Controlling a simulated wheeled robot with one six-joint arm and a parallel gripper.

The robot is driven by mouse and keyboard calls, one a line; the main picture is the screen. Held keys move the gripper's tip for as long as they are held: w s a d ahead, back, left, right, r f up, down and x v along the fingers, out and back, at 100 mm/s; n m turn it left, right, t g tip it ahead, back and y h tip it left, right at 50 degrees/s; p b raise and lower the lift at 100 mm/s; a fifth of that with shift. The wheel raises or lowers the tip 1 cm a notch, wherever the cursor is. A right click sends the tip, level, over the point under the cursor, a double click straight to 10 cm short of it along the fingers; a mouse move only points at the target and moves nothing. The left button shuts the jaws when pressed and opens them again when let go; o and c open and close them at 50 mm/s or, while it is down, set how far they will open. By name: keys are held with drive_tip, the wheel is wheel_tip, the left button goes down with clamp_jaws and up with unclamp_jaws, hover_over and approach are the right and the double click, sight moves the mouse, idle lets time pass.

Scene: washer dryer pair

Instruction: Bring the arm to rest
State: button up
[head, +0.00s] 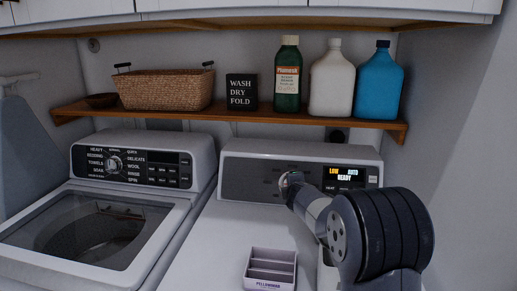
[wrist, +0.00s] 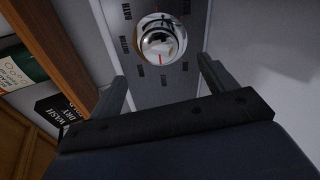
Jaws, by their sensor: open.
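My gripper (wrist: 162,68) is open and empty. In the wrist view its two dark fingers stand apart, with the dryer's shiny round knob (wrist: 160,40) ahead of and between them, seemingly clear of both. In the head view my arm reaches from the lower right to the dryer's control panel (head: 245,180). The knob (head: 291,182) shows just past the arm's end there, and the fingers are hard to make out. The dryer's display (head: 346,175) reads LOW, AUTO, READY.
The washer (head: 40,220) stands at left. A grey divided tray (head: 270,268) sits on the dryer top. Above, a wooden shelf (head: 190,117) holds a basket (head: 165,90), a sign (head: 241,92), a green bottle (head: 288,75), a white jug (head: 331,85) and a blue jug (head: 379,85).

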drive_tip(key=shift+p+x, duration=1.35)
drive_tip(key=shift+x, duration=2.85)
drive_tip(key=shift+s, duration=0.1)
drive_tip(key=d+b+v, duration=0.1)
drive_tip(key=b+v, duration=0.2)
drive_tip(key=v, duration=0.7)
drive_tip(key=x, duration=0.3)
drive_tip(key=p+x, duration=0.1)
drive_tip(key=x, duration=0.3)
drive_tip(key=a+p+x, duration=0.1)
drive_tip(key=x, duration=0.2)
drive_tip(key=shift+w+f, duration=0.2)
drive_tip(key=m+b, duration=0.2)
drive_tip(key=m, duration=0.2)
drive_tip(key=shift+s+a+m, duration=0.1)
drive_tip(key=shift+m, duration=0.3)
drive_tip(key=m+h+b, duration=0.1)
drive_tip(key=m+b, duration=0.1)
drive_tip(key=m, duration=0.2)
drive_tip(key=shift+r+m+t, duration=0.15)
drive_tip(key=shift+m+t, duration=0.15)
drive_tip(key=m, duration=0.4)
drive_tip(key=shift+a+r+m+h+p, duration=0.1)
drive_tip(key=shift+m+h+p, duration=0.2)
drive_tip(key=shift+m+p, duration=1.3)
drive_tip(key=shift+m, duration=0.8)
